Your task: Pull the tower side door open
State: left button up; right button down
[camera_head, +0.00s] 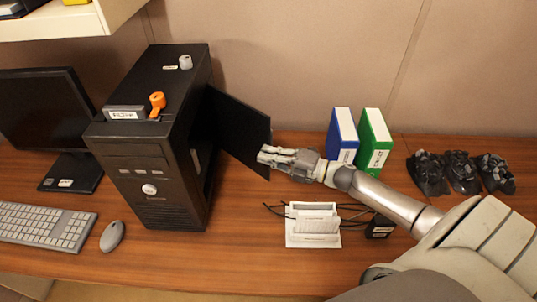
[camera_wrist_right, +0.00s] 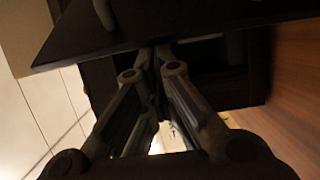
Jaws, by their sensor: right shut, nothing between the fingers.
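The black computer tower (camera_head: 152,170) stands upright on the desk, left of the middle in the head view. Its side door, a flat black panel (camera_head: 238,127), is swung out from the tower's right side, with a gap between them. My right gripper (camera_head: 264,155) is shut and empty, at the door's lower right edge. In the right wrist view the gripper's fingers (camera_wrist_right: 152,55) come together at the dark edge of the door (camera_wrist_right: 200,25). I cannot tell whether they touch it. The dark tower interior shows behind. My left gripper is not in view.
A monitor (camera_head: 45,112), a keyboard (camera_head: 44,227) and a mouse (camera_head: 112,236) are left of the tower. A white holder (camera_head: 312,238) with cables is in front of my right arm. Blue (camera_head: 341,137) and green (camera_head: 373,141) boxes stand behind it. Several dark objects (camera_head: 462,172) lie at right.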

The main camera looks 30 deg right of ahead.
jog(key=w+d+b, duration=0.3)
jog(key=d+b, duration=0.4)
jog(key=d, duration=0.2)
jog(key=shift+w+d, duration=0.35)
jog(key=shift+w, duration=0.05)
